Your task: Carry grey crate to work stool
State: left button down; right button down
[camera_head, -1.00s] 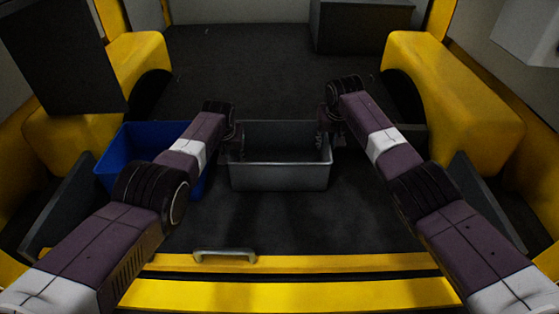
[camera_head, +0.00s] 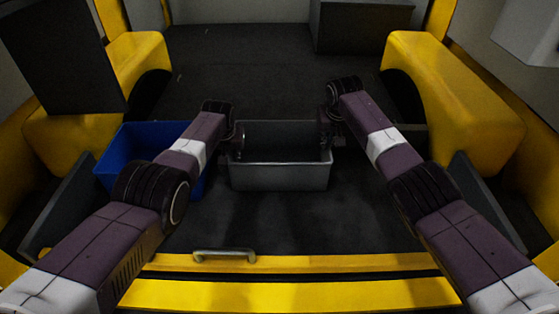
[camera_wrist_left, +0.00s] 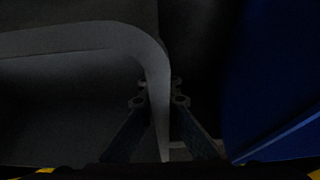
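The grey crate (camera_head: 280,177) stands on the dark floor of the vehicle's load bed, upright and empty as far as I can see. My left gripper (camera_head: 238,142) is at the crate's left end wall. In the left wrist view its two fingers (camera_wrist_left: 160,100) straddle the crate's pale rim (camera_wrist_left: 150,55), very close on both sides; whether they press on it is too dark to tell. My right gripper (camera_head: 324,140) is at the crate's right end wall, its fingers mostly hidden by the wrist. I see nothing that I can name as the work stool.
A blue crate (camera_head: 120,160) stands close to the left of the grey one, and beside my left gripper in the wrist view (camera_wrist_left: 275,90). Yellow wheel arches (camera_head: 450,95) flank the bed. A dark box (camera_head: 360,25) stands at the back. A yellow sill with a handle (camera_head: 225,256) runs in front.

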pick_arm(q)
jog(key=shift+w+r, duration=0.1)
jog(key=shift+r, duration=0.1)
pick_arm(e)
jog(key=shift+w+r, duration=0.1)
jog(key=shift+r, duration=0.15)
